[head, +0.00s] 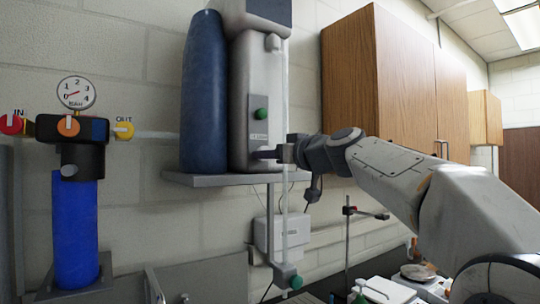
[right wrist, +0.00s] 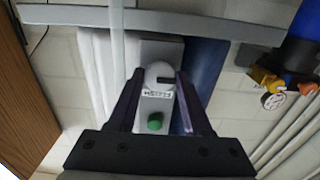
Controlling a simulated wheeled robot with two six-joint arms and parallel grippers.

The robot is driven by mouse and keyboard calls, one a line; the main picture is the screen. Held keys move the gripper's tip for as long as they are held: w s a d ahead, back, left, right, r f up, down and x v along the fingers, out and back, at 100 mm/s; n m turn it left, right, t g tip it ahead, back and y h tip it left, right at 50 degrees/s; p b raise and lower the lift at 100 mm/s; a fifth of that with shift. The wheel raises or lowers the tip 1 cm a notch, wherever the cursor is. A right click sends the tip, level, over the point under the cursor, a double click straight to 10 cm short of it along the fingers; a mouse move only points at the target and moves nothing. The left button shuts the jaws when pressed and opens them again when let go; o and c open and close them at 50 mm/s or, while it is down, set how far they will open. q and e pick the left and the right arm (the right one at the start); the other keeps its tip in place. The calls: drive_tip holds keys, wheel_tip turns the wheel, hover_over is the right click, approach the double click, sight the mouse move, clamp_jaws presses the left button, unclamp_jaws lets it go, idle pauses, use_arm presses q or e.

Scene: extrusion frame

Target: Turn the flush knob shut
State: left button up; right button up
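The flush knob (right wrist: 158,74) is a pale round knob on the front of the grey-white unit (head: 245,85), beside a small label that reads upside down in the right wrist view. My right gripper (right wrist: 162,78) is open, with one finger on each side of the knob. Small gaps seem to show between fingers and knob; contact is unclear. In the head view my right gripper (head: 276,154) is at the unit's lower front, just below the label (head: 258,137), and hides the knob. My left gripper is not in view.
A green button (head: 260,114) sits above the label. A blue tank (head: 204,95) stands left of the unit on a grey shelf (head: 222,180). A clear vertical tube runs close by on the right. A blue filter (head: 75,235) with gauge (head: 76,93) is at left; wooden cabinets (head: 350,75) are at right.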

clamp_jaws()
drive_tip(key=shift+m, duration=0.4)
drive_tip(key=m+p, duration=0.1)
drive_tip(key=m, duration=1.6)
drive_tip(key=shift+r, duration=0.15)
drive_tip(key=o, duration=1.1)
unclamp_jaws()
